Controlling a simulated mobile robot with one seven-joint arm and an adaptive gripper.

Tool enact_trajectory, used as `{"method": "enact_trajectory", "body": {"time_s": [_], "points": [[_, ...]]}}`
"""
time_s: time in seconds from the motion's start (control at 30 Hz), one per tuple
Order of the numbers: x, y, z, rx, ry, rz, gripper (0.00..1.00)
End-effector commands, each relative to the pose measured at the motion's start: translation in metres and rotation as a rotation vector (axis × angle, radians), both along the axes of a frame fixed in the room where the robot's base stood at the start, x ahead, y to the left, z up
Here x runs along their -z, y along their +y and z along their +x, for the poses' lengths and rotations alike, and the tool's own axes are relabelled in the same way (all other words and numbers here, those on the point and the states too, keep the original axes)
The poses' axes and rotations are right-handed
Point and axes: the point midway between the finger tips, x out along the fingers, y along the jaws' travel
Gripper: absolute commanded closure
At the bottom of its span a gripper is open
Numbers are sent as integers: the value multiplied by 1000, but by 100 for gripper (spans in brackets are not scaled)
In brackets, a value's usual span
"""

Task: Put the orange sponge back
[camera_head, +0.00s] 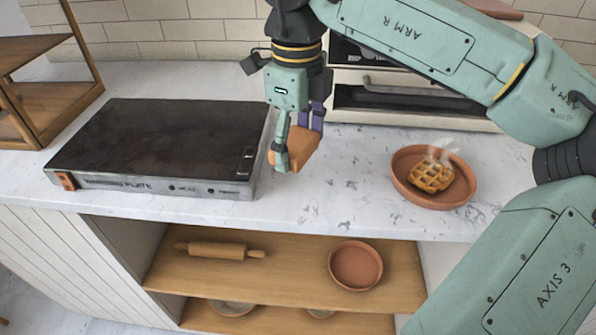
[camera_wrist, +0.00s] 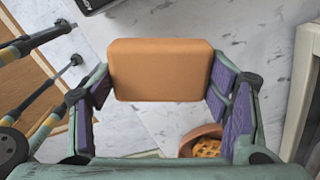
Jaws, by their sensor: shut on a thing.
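The orange sponge (camera_head: 301,147) is a rounded block held in my gripper (camera_head: 292,150), just to the right of the hot plate in the head view. In the wrist view the sponge (camera_wrist: 160,70) lies between the two purple-padded fingers of my gripper (camera_wrist: 160,95). The gripper is shut on it. The sponge appears to be above the marble counter (camera_head: 340,190), but I cannot tell the exact height. Part of the sponge is hidden behind a finger in the head view.
A dark hot plate (camera_head: 160,140) stands to the left. A terracotta plate (camera_head: 403,185) with a steaming waffle (camera_head: 431,176) is to the right, and an oven (camera_head: 420,105) stands behind. The shelf below holds a rolling pin (camera_head: 218,250) and a terracotta dish (camera_head: 355,266). A wooden rack (camera_head: 50,100) is far left.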

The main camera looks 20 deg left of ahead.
Motion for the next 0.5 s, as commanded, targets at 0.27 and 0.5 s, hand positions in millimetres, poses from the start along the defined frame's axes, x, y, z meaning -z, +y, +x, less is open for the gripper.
{"method": "enact_trajectory", "body": {"time_s": [0.27,0.5], "points": [[29,0,0,0,0,1,56],[59,0,-1,-1,2,2,56]]}}
